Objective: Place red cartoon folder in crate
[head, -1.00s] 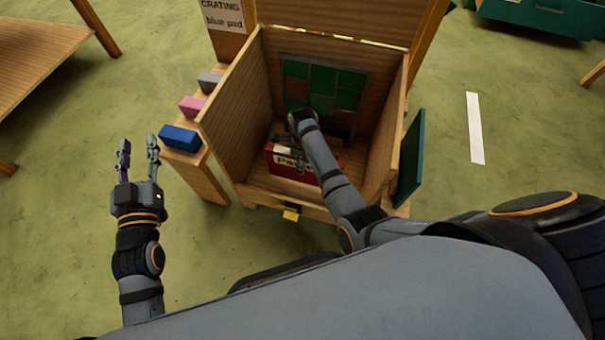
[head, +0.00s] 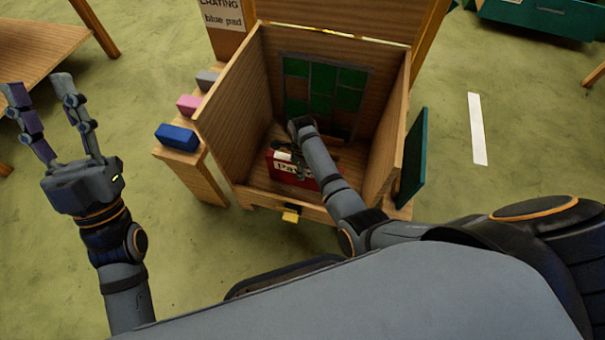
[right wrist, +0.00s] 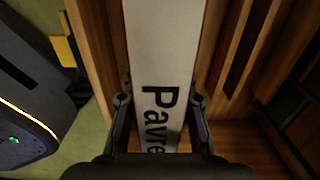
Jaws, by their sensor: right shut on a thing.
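The red folder (head: 304,182) with a white label stands inside the wooden crate (head: 226,137), near its open front. In the right wrist view its white spine label (right wrist: 163,60) reads "Pavre", with the rest hidden. My right gripper (head: 296,150) reaches into the crate and is shut on the folder; in the right wrist view its fingers (right wrist: 159,101) sit on both sides of the spine. The arm hides part of the folder in the head view. My left gripper (head: 39,86) is open and empty, left of the crate.
A leaded panel with green panes (head: 323,85) stands against the crate's back wall. Blue (head: 177,137), pink (head: 188,104) and grey (head: 207,79) blocks lie on a ledge left of the crate. A green panel (head: 412,158) is at its right side. A yellow latch (head: 291,216) is at the front.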

